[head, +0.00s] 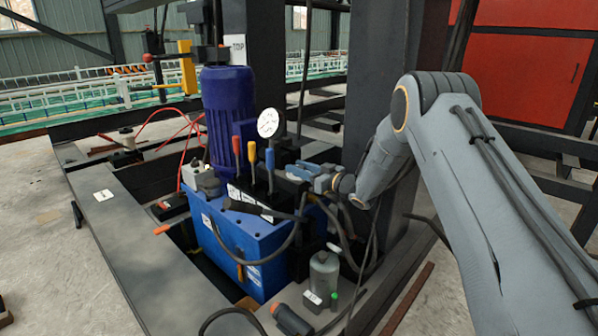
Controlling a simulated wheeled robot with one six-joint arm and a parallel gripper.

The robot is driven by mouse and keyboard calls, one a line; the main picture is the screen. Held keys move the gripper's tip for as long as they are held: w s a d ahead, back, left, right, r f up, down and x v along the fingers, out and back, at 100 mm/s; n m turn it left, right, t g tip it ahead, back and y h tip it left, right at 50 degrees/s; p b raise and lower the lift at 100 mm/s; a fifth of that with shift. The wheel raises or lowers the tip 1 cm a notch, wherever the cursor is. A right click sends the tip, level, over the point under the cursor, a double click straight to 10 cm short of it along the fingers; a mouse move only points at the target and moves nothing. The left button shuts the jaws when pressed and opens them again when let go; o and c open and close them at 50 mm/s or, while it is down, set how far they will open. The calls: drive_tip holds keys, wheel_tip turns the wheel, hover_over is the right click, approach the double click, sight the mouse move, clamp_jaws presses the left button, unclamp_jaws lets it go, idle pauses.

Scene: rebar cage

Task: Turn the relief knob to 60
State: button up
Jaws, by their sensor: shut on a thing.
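My gripper (298,172) comes in from the right at the top right of the blue hydraulic power unit (240,238). Its jaws are closed around a small part on the valve block, which I take to be the relief knob. The knob itself is mostly hidden by the jaws, and no scale or setting on it can be read. A round white pressure gauge (268,123) stands just behind and left of the jaws. Its needle is too small to read surely.
Red, yellow and blue levers (252,155) stand left of my gripper. A blue motor (228,108) rises behind them. Black hoses (290,240) loop below the jaws. A dark steel column (375,70) stands close behind. A grey bottle (324,272) stands in front.

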drive_tip(key=shift+n+g, duration=0.3)
drive_tip(key=shift+g, duration=0.1)
drive_tip(key=o, duration=1)
drive_tip(key=shift+o, duration=0.2)
drive_tip(key=p+v, duration=0.1)
drive_tip(key=v, duration=0.6)
drive_tip(key=shift+s+d, duration=0.15)
drive_tip(key=shift+d, duration=0.25)
drive_tip(key=shift+f, duration=0.15)
